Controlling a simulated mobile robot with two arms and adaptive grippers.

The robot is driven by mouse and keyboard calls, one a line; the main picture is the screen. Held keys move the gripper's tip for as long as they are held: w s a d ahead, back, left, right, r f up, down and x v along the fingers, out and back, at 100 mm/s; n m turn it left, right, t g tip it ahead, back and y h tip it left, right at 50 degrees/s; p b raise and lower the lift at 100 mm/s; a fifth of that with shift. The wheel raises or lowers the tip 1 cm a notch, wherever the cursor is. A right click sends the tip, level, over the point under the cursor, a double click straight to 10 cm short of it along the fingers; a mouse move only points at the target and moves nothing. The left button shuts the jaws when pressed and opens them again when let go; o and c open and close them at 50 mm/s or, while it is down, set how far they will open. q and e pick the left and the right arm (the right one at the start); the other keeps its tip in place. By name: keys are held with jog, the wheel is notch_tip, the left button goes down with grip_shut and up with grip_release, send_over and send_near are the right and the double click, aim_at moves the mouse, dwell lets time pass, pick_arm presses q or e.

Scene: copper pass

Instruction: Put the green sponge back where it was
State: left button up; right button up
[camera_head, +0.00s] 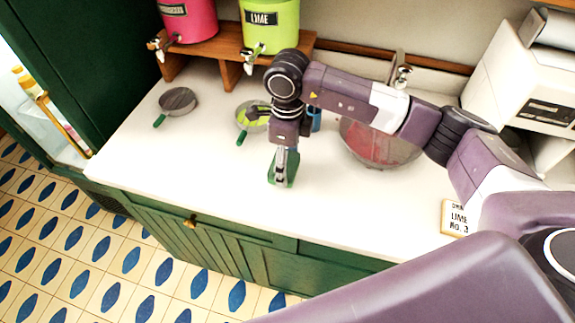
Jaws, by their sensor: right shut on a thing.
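The green sponge (292,166) is in my right gripper (281,174), low over the front middle of the white counter. The gripper points down and is shut on the sponge, hiding part of it. I cannot tell whether the sponge touches the counter. My left gripper is not in view.
On the counter (200,170) are a grey strainer (178,100) with a green handle, a green-handled dish (243,120) partly behind my arm, a red-filled bowl (375,150) and an order card (455,217). Pink (190,18) and lime (272,22) dispensers stand on a wooden shelf. The front left counter is clear.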

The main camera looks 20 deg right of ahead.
aim_at(288, 165)
notch_tip(288, 165, down, 2)
jog(key=shift+f+p, duration=0.15)
jog(key=shift+p, duration=0.15)
jog(key=shift+f, duration=0.25)
jog(key=shift+f+b, duration=0.2)
jog(key=shift+b, duration=0.1)
jog(key=o, duration=1.2)
jog(key=shift+r, duration=0.15)
